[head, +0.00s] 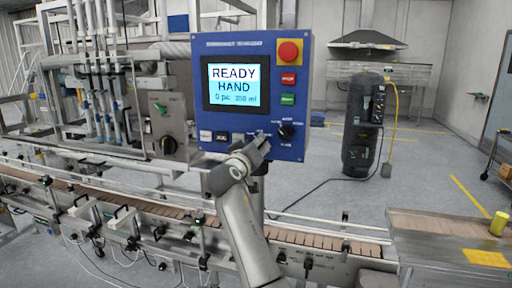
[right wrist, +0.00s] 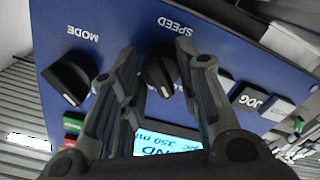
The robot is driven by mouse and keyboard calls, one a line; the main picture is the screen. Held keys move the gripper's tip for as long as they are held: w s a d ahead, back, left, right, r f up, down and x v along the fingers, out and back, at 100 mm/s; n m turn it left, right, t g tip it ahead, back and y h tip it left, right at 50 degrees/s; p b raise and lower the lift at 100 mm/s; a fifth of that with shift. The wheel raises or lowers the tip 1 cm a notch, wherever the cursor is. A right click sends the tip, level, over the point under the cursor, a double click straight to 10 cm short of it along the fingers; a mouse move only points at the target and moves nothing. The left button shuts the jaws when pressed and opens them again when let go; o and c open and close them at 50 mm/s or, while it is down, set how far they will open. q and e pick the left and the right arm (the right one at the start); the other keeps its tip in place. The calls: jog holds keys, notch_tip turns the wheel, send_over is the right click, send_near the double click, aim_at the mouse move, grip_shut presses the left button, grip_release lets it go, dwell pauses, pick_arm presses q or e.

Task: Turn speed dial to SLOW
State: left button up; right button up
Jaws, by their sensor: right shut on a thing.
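The blue control panel (head: 297,80) stands ahead of me in the head view. In the right wrist view it appears upside down. The black speed dial (right wrist: 158,78) lies beside the SPEED label, with a pale mark at its lower end in that view. My right gripper (right wrist: 166,66) is shut on the speed dial, one finger on each side. In the head view my right gripper (head: 261,144) covers the speed dial at the panel's lower edge. SLOW lettering cannot be read in either view. My left gripper is not in view.
The mode dial (head: 286,132) is close to the right of my gripper in the head view. The screen (head: 234,84) reads READY, HAND. A red stop button (head: 289,51) sits above. The conveyor (head: 300,238) runs below the panel. A dark cylindrical machine (head: 361,130) stands behind.

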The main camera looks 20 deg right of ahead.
jog(key=shift+r, duration=0.1)
jog(key=o, duration=1)
jog(key=v, duration=0.7)
jog(key=shift+s+a, duration=0.15)
